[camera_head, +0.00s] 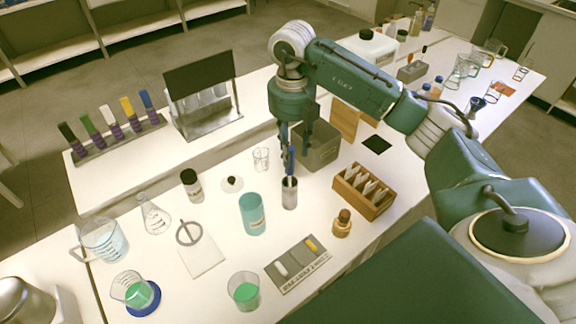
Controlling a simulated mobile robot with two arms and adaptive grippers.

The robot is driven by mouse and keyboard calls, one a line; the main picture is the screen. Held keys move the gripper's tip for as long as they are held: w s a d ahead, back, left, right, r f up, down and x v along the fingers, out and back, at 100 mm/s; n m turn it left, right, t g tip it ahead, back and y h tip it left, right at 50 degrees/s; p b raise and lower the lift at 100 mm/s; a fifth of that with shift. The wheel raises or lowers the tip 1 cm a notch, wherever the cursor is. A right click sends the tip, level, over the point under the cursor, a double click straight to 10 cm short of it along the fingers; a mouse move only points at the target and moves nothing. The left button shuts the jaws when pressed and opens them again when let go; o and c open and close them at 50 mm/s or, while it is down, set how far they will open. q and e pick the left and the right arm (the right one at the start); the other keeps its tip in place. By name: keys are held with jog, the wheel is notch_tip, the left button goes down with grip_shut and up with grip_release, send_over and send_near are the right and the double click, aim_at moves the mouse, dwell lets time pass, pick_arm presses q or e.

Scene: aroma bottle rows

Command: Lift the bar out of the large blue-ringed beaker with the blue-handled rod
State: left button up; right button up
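A blue-handled rod (291,161) stands upright in a grey metal cup (289,194) near the middle of the table. My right gripper (290,160) points down over this cup, with its dark fingers at the blue handle. I cannot tell whether they are closed on it. A beaker of green liquid (133,291) stands on a round blue base (151,302) at the front left; this blue ring lies around its foot. A second beaker of green liquid (243,291) stands at the front without a blue ring. I cannot make out a bar in either. My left gripper is out of view.
A turquoise jar (252,214), a wooden card box (364,191), a grey bin (318,147) and a small amber bottle (342,223) stand around the cup. A grey tray (297,264), a flask (155,218) and a large jug (103,240) stand nearer the front.

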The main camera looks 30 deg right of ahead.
aim_at(290, 173)
jog(key=shift+f, duration=0.8)
jog(key=shift+f+p, duration=0.35)
jog(key=shift+p, duration=0.05)
jog(key=f+p, duration=0.2)
jog(key=f, duration=0.1)
jog(key=shift+w+a+f, duration=0.1)
jog(key=shift+w+f, duration=0.1)
jog(key=shift+f, duration=0.65)
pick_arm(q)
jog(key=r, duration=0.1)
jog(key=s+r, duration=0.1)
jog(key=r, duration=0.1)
pick_arm(e)
grip_shut()
